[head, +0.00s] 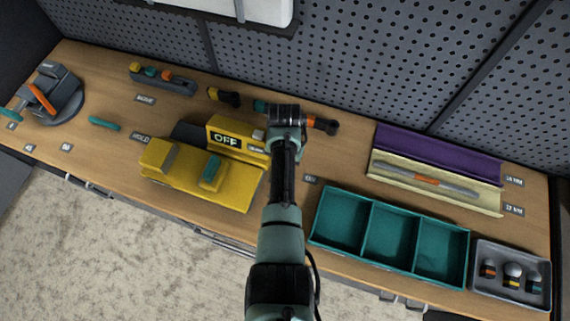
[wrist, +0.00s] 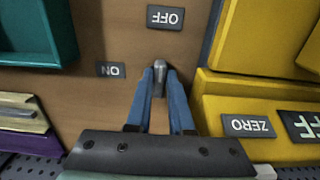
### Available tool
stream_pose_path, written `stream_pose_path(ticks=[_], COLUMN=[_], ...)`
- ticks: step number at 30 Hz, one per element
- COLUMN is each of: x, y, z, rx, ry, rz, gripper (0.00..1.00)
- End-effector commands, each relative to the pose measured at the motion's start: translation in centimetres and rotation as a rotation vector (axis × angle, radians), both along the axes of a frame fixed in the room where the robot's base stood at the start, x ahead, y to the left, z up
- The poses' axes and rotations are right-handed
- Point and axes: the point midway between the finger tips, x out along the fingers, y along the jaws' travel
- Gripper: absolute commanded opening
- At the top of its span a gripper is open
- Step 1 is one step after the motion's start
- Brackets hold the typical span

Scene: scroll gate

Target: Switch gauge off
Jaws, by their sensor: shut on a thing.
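The yellow gauge (head: 200,180) stands on the bench left of my arm, its dark display (head: 226,141) reading OFF. Its yellow side with a ZERO label (wrist: 248,126) shows at the right of the wrist view. My gripper (wrist: 160,78) has its blue fingers shut on a small grey switch lever (wrist: 160,65) beside the gauge. An OFF label (wrist: 165,17) lies beyond the lever tip, and an ON label (wrist: 110,69) lies to its left. The lever's lower part is hidden between the fingers. In the head view my arm hides the fingers and lever.
A teal three-part tray (head: 365,232) and a grey holder (head: 510,302) stand to the right. Purple (head: 440,148) and cream troughs lie behind them. Tools lie along the back near the pegboard (head: 350,60). A grey round fixture (head: 58,100) stands at far left.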

Motion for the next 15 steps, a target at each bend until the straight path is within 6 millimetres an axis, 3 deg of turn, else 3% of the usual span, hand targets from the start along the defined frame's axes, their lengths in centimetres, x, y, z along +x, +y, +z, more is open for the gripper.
stream_pose_path(ticks=[14, 15], x=[0.15, 0.16], y=[0.01, 0.00], z=[0.12, 0.12], rx=[0.001, 0.001], ry=[-0.004, -0.004], rz=[-0.018, -0.018], gripper=[0.00, 0.22])
